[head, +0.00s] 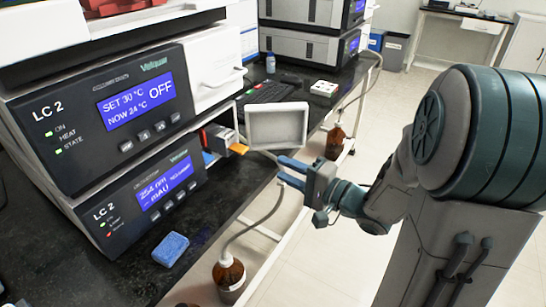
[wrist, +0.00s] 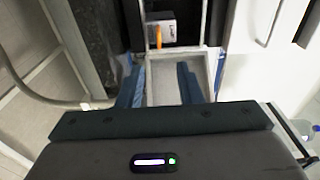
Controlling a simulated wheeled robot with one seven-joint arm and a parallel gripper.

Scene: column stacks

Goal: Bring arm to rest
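My gripper (head: 284,171) is in front of the bench, just below and right of a pale framed panel (head: 277,126) beside an open bay of the LC 2 stack. In the wrist view my gripper (wrist: 162,78) has its two blue fingers spread apart, with nothing held between them. The same panel (wrist: 178,70) shows beyond and between the fingers; I cannot tell whether it is a door or a tray. My arm reaches in from the right, bent.
The open bay holds a grey part with an orange piece (head: 239,148). A blue sponge (head: 170,248) lies on the dark bench. Brown bottles (head: 229,275) with tubes stand low by the bench front. The floor at right is clear.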

